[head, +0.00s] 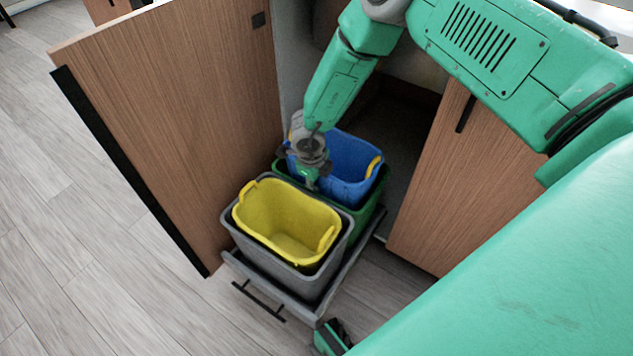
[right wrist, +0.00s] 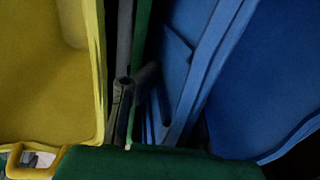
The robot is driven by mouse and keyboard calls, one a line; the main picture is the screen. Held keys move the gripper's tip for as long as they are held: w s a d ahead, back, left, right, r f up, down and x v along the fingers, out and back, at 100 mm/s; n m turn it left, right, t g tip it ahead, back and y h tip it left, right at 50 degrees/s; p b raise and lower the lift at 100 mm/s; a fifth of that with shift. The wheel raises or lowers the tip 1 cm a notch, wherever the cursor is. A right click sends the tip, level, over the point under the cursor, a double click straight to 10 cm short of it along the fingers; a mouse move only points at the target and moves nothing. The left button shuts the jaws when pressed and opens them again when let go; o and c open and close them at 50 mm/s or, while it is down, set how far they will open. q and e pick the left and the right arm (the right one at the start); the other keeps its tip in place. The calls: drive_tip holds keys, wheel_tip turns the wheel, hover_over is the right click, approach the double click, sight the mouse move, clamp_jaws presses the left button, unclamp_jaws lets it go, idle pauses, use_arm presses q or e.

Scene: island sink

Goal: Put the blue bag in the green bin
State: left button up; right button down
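The blue bag (head: 340,172), with a yellow handle on its right side, sits inside the rim of the green bin (head: 370,212) in the head view. Its lower part is hidden. My right gripper (head: 306,181) points down at the near left side of the blue bag, between it and the yellow bag. In the right wrist view the dark fingertips (right wrist: 135,88) are close together beside the blue bag's edge (right wrist: 190,85). Whether they pinch anything is unclear.
A yellow bag (head: 275,218) lines the grey bin (head: 318,283) in front. Both bins stand on a pulled-out rack with a black handle (head: 258,301). Wooden cabinet doors (head: 185,120) stand open on the left and right (head: 436,205). Floor is free on the left.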

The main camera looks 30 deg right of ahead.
drive_tip(key=shift+f, duration=0.25)
drive_tip(key=shift+a, duration=0.1)
drive_tip(key=c, duration=1.7)
unclamp_jaws()
